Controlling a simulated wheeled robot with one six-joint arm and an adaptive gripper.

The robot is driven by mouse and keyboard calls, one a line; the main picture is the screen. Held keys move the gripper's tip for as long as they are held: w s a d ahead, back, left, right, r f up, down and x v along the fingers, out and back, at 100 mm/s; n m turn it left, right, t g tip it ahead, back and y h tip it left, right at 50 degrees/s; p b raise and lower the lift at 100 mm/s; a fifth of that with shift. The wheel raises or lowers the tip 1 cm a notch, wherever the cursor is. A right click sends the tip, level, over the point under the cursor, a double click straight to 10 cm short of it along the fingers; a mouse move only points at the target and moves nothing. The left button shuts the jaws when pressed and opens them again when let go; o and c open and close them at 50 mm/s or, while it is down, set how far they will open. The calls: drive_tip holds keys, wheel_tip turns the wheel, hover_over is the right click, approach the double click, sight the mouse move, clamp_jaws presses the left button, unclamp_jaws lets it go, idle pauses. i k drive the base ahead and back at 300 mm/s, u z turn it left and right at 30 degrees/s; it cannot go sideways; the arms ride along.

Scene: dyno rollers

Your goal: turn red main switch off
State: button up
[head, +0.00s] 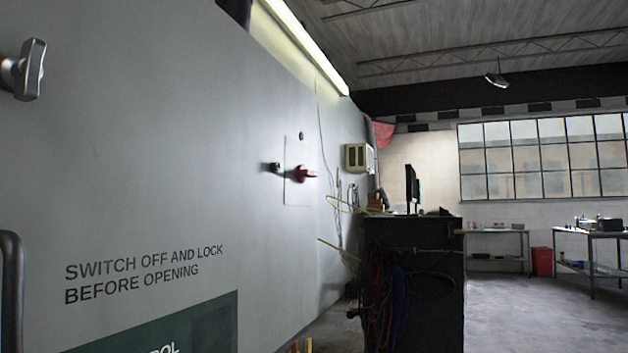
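The red main switch (304,173) is a red handle that sticks out from a pale plate (297,190) on the grey cabinet wall, left of the picture's middle. I see it from a steep side angle, so I cannot tell its set position. A small dark knob (272,167) sits just left of it, and a dark round spot is above it. My gripper is not in the head view.
The grey cabinet (150,170) fills the left, with a metal latch (28,70) and a dark handle (11,290). A black cart (430,280) with hanging cables and a monitor (411,188) stands right of the switch. Open floor (515,310) lies at right.

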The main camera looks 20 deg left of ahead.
sight(301, 173)
drive_tip(key=z, duration=0.35)
drive_tip(key=k, duration=0.2)
drive_tip(key=u, duration=1.1)
drive_tip(key=i, duration=0.85)
drive_tip(key=z, duration=0.1)
